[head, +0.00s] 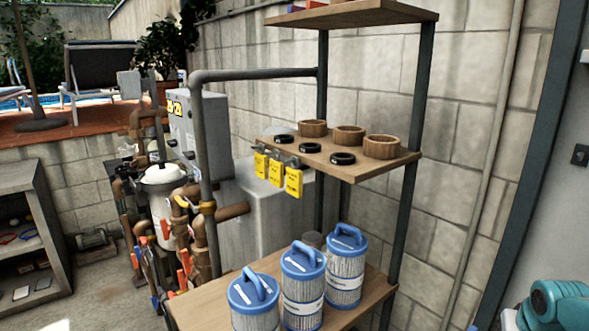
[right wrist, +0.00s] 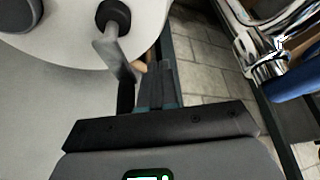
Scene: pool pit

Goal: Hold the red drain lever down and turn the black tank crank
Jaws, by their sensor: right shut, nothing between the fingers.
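In the right wrist view my right gripper (right wrist: 160,80) is shut, with nothing between its fingers, and is partly lost against the dark parts around it. Left of its fingers a grey arm with a black round end (right wrist: 115,15) lies against a large pale round surface (right wrist: 60,55). It may be the tank crank, but I cannot tell for certain. I cannot tell whether the gripper touches it. No red drain lever can be made out for certain; small red-orange handles (head: 185,260) show among the pipes in the head view. My left gripper is not in view.
In the head view a wooden shelf rack (head: 345,165) holds yellow tags (head: 276,173), black rings and wooden rings, with blue-topped filter cartridges (head: 303,285) below. Pipes and a grey shelf (head: 30,235) stand left. In the right wrist view chrome piping (right wrist: 265,55) is at the upper right.

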